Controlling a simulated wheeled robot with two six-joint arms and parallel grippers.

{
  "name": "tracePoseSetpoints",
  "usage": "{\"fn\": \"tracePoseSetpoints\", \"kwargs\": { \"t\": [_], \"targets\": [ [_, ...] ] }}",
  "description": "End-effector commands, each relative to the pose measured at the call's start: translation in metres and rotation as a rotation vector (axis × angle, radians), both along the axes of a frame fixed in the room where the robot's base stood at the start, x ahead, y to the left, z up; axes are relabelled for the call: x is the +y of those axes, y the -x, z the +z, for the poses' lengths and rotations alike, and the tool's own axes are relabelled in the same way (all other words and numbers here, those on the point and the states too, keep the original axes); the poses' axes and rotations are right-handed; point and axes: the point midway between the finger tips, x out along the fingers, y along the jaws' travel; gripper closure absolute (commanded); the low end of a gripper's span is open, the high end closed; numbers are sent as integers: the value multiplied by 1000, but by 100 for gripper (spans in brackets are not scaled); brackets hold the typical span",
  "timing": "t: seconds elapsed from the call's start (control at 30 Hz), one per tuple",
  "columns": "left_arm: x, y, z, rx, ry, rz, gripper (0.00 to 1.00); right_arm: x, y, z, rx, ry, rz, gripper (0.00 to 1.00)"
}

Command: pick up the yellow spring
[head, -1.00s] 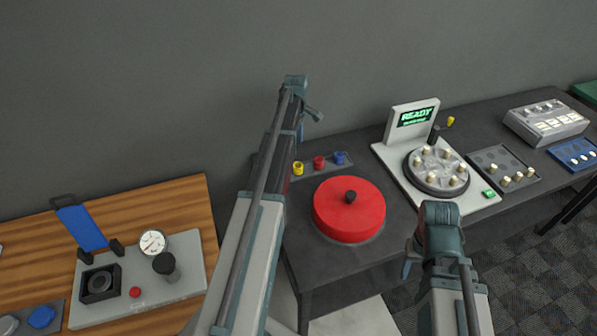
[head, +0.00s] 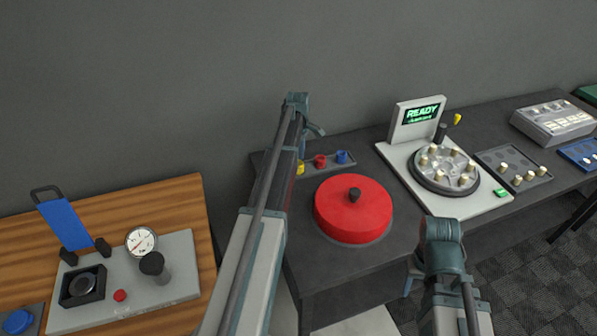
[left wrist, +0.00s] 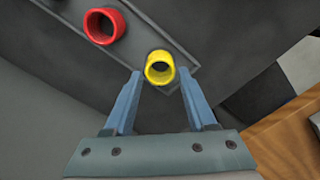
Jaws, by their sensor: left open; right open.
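The yellow spring (left wrist: 160,68) is a short hollow ring in the left wrist view, in a shallow grey tray near the tray's end. In the head view it is a small yellow piece (head: 300,168), partly hidden by my left arm. My left gripper (left wrist: 159,82) is open. Its two blue fingers point toward the yellow spring, which shows between and just past the fingertips; I cannot tell the height gap. In the head view the left gripper (head: 314,130) is over the tray. My right gripper (head: 412,283) is at the dark table's front edge, away from the spring.
A red ring (left wrist: 103,25) sits beside the yellow one, and a blue one (head: 342,157) stands further along the tray (head: 331,165). A red round lid (head: 352,212) is in front. A white machine with a READY screen (head: 422,113) stands right. A wooden bench (head: 150,205) is left.

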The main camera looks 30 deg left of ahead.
Motion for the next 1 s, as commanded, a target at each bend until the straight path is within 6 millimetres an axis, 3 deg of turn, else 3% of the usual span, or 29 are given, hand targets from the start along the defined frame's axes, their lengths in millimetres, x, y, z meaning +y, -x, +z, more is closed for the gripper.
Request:
{"fn": "tracePoseSetpoints", "kwargs": {
  "t": [0.03,0.2,0.5,0.8,1.0],
  "targets": [
    [-2,1,-14,0,0,-1,43,0,0,-14,0,0,0,50],
    [-2,0,-31,0,0,0,43,0,0,-31,0,0,0,50],
    [-2,0,-31,0,0,0,43,0,0,-31,0,0,0,50],
    [-2,0,-31,0,0,0,97,0,0,-31,0,0,0,50],
    [-2,0,-31,0,0,0,100,0,0,-31,0,0,0,50]
  ]
}}
